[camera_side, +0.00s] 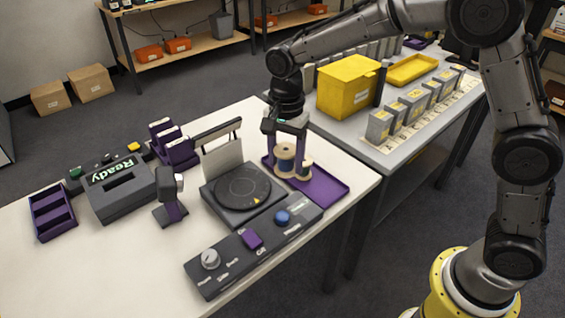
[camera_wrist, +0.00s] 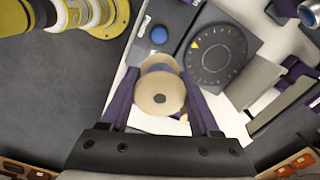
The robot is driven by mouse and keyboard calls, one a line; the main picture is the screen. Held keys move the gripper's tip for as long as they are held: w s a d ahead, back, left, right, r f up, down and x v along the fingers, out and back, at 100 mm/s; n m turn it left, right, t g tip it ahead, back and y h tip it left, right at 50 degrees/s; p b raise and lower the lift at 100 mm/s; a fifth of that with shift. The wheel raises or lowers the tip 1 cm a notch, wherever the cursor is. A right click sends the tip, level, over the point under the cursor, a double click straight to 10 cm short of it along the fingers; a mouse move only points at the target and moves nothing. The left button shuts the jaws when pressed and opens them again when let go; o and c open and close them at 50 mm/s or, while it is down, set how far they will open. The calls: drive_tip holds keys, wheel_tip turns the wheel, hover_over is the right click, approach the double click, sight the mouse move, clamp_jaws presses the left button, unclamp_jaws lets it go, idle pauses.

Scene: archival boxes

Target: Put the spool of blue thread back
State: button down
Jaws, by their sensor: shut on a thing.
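The spool of blue thread (camera_side: 286,157) has pale wooden ends and a blue winding. My gripper (camera_side: 287,150) points down and is shut on it, with one finger on each side. The wrist view shows the spool's round wooden end (camera_wrist: 159,95) between the purple-looking fingers, with a little blue beyond it. The purple tray (camera_side: 328,190) lies under and to the right of the spool. I cannot tell whether the spool touches the tray. Another wooden-ended spool (camera_side: 304,168) stands close on its right; its thread colour is mostly hidden.
A dark turntable device (camera_side: 242,190) stands just left of the tray. A control box (camera_side: 250,248) with a blue button and knob is in front. A grey "Ready" box (camera_side: 120,192) and purple racks stand left. A yellow box (camera_side: 347,86) is on the table behind.

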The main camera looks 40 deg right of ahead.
drive_tip(key=s+d+f, duration=0.4)
drive_tip(key=s+d, duration=1)
hover_over(324, 191)
wheel_tip(324, 191, down, 10)
drive_tip(key=shift+s+r, duration=0.15)
drive_tip(key=shift+r, duration=0.05)
drive_tip(key=shift+f, duration=1.7)
drive_tip(key=shift+f, duration=0.15)
drive_tip(key=shift+c, duration=2)
unclamp_jaws()
